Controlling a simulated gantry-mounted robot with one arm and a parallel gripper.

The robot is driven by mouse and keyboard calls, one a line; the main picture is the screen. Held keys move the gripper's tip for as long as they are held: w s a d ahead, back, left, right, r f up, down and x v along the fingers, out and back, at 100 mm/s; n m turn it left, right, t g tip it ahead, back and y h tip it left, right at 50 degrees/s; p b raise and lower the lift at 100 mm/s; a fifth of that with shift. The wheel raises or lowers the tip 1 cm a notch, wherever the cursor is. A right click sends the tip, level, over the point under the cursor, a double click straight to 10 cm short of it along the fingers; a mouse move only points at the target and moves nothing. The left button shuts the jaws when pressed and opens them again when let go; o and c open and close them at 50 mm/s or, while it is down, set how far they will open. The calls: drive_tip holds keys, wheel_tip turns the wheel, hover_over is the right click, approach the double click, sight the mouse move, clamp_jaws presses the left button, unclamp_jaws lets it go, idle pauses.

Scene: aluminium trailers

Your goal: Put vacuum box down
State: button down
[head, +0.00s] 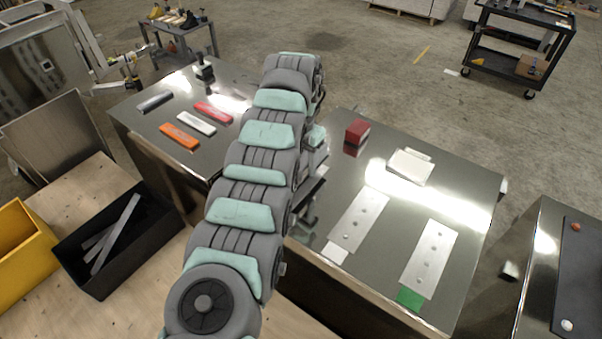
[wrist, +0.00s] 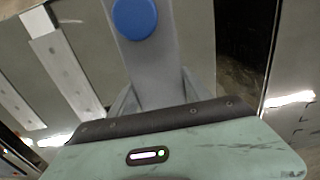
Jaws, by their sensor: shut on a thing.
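My gripper (wrist: 158,100) is at the bottom of the wrist view. It is shut on a grey piece with a round blue disc (wrist: 135,18), which I take as the vacuum box. In the head view my arm hides most of the gripper and the held piece. A dark grey part of the gripper end (head: 307,218) shows past the arm, at the left edge of the right-hand metal table (head: 345,285). I cannot tell whether the held piece touches the table.
The left table (head: 150,128) holds coloured bars. A black bin (head: 125,260) with metal pieces stands at lower left. A gap separates the tables.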

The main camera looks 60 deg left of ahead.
drive_tip(key=shift+a+f+p, duration=0.1)
drive_tip(key=shift+f+p, duration=0.2)
drive_tip(key=shift+f, duration=1.85)
drive_tip(key=shift+f, duration=0.1)
drive_tip(key=shift+c, duration=2.4)
unclamp_jaws()
wheel_tip(320, 180, up, 11)
drive_tip(key=shift+r+p, duration=0.1)
drive_tip(key=shift+p, duration=0.55)
drive_tip(key=shift+r+p, duration=0.55)
